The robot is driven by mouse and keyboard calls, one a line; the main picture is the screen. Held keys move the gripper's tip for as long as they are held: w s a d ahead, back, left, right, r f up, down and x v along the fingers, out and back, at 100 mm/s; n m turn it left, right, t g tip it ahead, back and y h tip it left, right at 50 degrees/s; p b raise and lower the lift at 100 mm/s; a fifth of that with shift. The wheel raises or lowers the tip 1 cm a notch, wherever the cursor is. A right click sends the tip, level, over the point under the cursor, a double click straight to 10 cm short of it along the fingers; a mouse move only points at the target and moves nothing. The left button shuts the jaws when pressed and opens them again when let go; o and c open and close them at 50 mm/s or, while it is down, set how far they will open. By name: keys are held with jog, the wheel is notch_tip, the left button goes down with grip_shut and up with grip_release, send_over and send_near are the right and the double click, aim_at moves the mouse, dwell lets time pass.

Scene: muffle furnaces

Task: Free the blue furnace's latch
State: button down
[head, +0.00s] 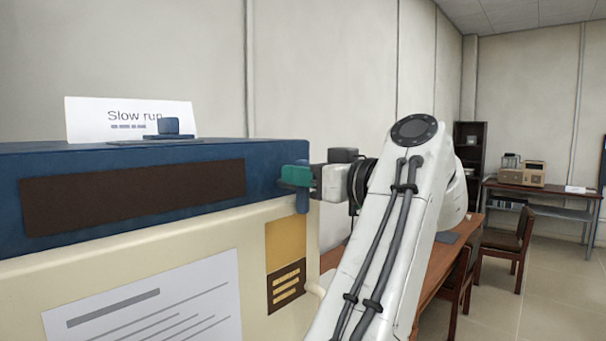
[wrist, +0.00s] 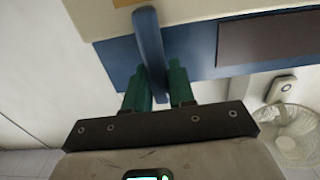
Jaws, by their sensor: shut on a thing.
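The blue furnace (head: 275,161) fills the left of the head view, with a blue upper band, a dark brown panel and a cream lower body. Its latch, a blue upright bar (head: 302,203), is at the band's right end. In the wrist view the latch (wrist: 149,40) runs between the green fingers. My gripper (head: 296,176) is shut on the latch, coming from the right. Its fingertips (wrist: 158,84) also show in the wrist view, one on each side of the bar. The fingers hide part of the latch in the head view.
A white "Slow run" card (head: 90,118) and a small blue piece (head: 169,127) are on the furnace top. A wooden table (head: 440,285) and chairs (head: 508,245) are behind my arm. A white fan (wrist: 295,130) shows in the wrist view.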

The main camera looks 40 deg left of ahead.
jog(key=shift+w+m, duration=0.1)
jog(key=shift+m, duration=0.3)
jog(key=shift+w+d+f+m, duration=0.1)
jog(key=shift+w+f+m, duration=0.25)
jog(key=shift+m, duration=2.5)
jog(key=shift+w+a+f+m, duration=0.1)
jog(key=shift+w+f+m, duration=0.3)
jog(key=shift+m, duration=2.5)
jog(key=shift+w+d+f+m, duration=0.1)
jog(key=shift+w+f+m, duration=0.25)
jog(key=shift+m, duration=2.5)
jog(key=c, duration=1.1)
grip_release()
jog(key=shift+f, duration=0.1)
jog(key=shift+o, duration=0.3)
jog(key=shift+f, duration=0.2)
